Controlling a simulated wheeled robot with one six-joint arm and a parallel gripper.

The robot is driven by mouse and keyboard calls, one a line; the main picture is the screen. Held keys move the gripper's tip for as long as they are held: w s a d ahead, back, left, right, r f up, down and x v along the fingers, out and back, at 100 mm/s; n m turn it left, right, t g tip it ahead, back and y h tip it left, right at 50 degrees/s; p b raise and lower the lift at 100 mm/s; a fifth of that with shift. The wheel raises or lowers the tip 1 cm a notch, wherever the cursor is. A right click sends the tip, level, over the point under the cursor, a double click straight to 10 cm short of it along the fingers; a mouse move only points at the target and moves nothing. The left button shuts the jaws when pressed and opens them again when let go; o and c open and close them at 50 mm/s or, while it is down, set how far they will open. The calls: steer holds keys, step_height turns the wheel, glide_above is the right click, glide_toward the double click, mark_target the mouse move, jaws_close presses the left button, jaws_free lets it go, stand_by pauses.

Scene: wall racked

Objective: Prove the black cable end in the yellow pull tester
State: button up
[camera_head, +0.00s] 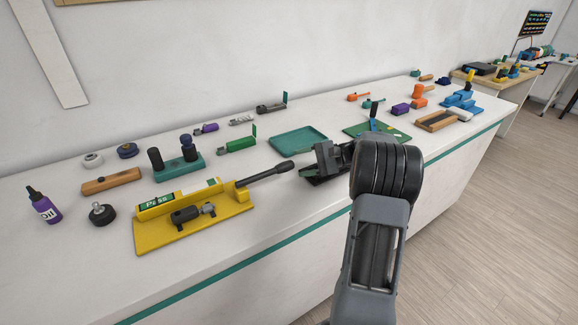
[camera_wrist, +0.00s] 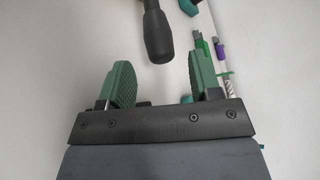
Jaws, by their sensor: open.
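The yellow pull tester (camera_head: 150,236) lies near the front edge of the white bench, with a green and white label that seems to read "Pass". A short black cylinder with a silver end, which looks like the black cable end (camera_head: 185,216), lies across its front part. The tester's black lever (camera_head: 265,174) sticks out to the right, tilted up. My gripper (camera_head: 318,163) is open and empty just right of the lever's tip, apart from it. In the wrist view the lever's rounded end (camera_wrist: 158,38) shows beyond the gap between my green-padded fingers (camera_wrist: 161,78).
A teal two-post block (camera_head: 180,166), a wooden block (camera_head: 112,181), a purple bottle (camera_head: 43,206) and a black knob (camera_head: 102,214) stand around the tester. A teal tray (camera_head: 298,141) and green board (camera_head: 360,131) lie behind my gripper. Bare bench lies before the tester.

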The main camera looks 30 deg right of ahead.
mark_target(289, 166)
steer(key=shift+x, duration=2.3)
jaws_close()
